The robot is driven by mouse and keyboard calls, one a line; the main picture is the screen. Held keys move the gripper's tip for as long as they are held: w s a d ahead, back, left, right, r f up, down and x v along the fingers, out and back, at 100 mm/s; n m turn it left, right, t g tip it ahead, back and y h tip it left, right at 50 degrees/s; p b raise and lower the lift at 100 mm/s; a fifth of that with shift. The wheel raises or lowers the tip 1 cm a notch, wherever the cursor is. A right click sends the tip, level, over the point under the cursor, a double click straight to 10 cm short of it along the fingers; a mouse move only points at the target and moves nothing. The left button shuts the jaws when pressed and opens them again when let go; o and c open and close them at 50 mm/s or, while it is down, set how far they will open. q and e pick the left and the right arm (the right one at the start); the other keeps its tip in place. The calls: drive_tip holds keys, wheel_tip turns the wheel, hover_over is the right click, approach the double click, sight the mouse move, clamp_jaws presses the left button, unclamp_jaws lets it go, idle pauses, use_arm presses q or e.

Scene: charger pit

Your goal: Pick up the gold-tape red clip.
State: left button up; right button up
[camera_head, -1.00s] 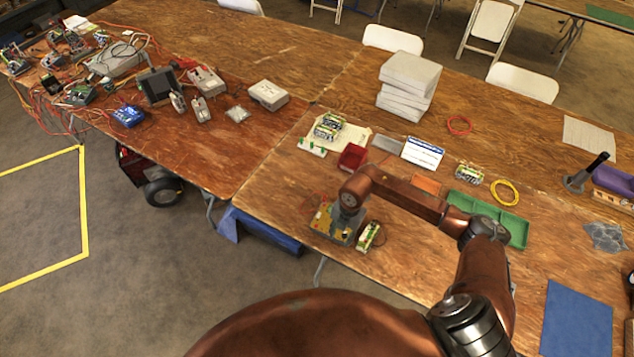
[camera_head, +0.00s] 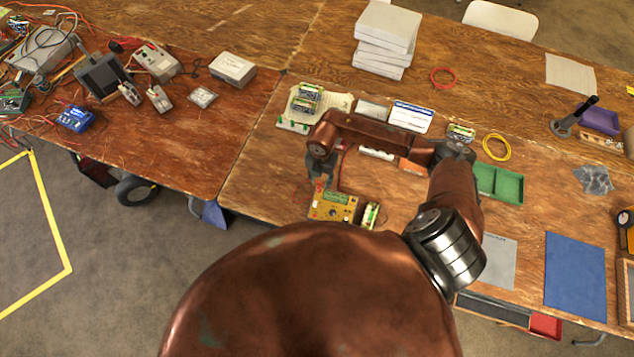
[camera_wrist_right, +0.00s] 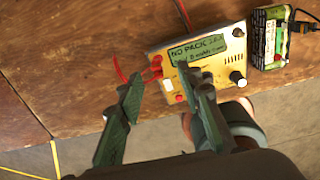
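A yellow-faced charger (camera_head: 333,206) with a green label sits near the table's front edge; it also shows in the right wrist view (camera_wrist_right: 215,75). Red clip-like pieces (camera_wrist_right: 152,72) with red leads are at its left side in the right wrist view. I cannot make out gold tape on them. My right gripper (camera_head: 320,184) is above the charger's back left part in the head view. My left gripper is not in view.
A green tray (camera_head: 497,184), yellow ring (camera_head: 496,147) and blue mat (camera_head: 574,276) lie farther right. Stacked white boxes (camera_head: 387,36) stand at the back. The table left of the charger is mostly clear.

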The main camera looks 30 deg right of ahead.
sight(319, 184)
drive_tip(key=shift+s+a+f+p, duration=0.15)
drive_tip(key=shift+s+f+p, duration=0.3)
drive_tip(key=shift+f, duration=0.55)
drive_tip(key=w+f, duration=0.2)
drive_tip(key=f, duration=0.1)
drive_tip(key=shift+w, duration=0.1)
drive_tip(key=shift+s+r, duration=0.1)
drive_tip(key=shift+s, duration=0.3)
drive_tip(key=shift+s+r, duration=0.1)
drive_tip(key=c, duration=0.5)
drive_tip(key=shift+c, duration=0.7)
clamp_jaws()
drive_tip(key=shift+r+b, duration=0.3)
drive_tip(key=shift+r, duration=0.2)
wheel_tip(319, 184, up, 2)
drive_tip(key=shift+r+b, duration=0.15)
drive_tip(key=shift+b, duration=0.25)
use_arm(q)
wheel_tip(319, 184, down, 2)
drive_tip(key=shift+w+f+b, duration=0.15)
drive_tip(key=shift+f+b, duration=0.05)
drive_tip(key=shift+b, duration=0.9)
use_arm(e)
drive_tip(key=s+a+r, duration=0.7)
drive_tip(key=a+r, duration=0.2)
drive_tip(key=a, duration=0.3)
drive_tip(key=shift+r, duration=0.4)
